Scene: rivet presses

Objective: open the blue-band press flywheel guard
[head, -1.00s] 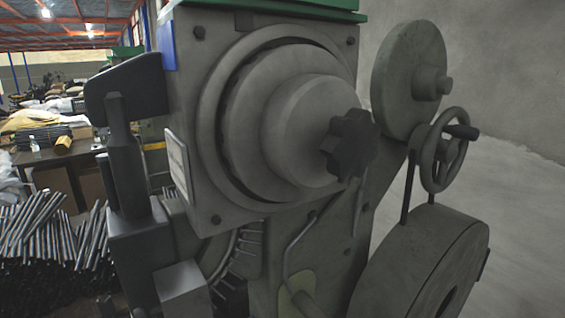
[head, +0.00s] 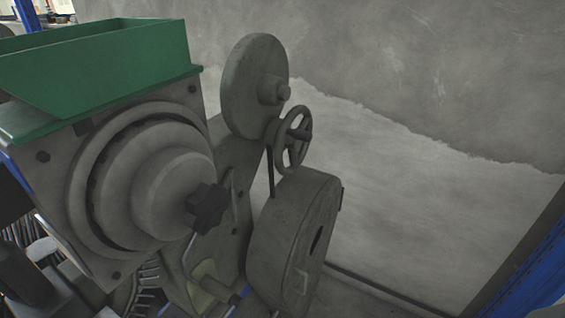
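The press (head: 75,205) fills the left of the head view, with a stepped round housing and a dark star knob (head: 206,208) on its front. A blue strip shows at its left edge. A large grey round guard or wheel cover (head: 290,240) stands low on its right side, with a dark opening in its right face. I cannot tell whether it is open or shut. Above it are a spoked handwheel (head: 293,138) and a grey disc (head: 254,85) with a hub. Neither of my grippers is in view.
A green hopper (head: 110,65) sits on top of the press. A grey plaster wall (head: 430,70) stands behind. A blue post (head: 530,275) is at the lower right. Pale floor or wall between the guard and post looks clear.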

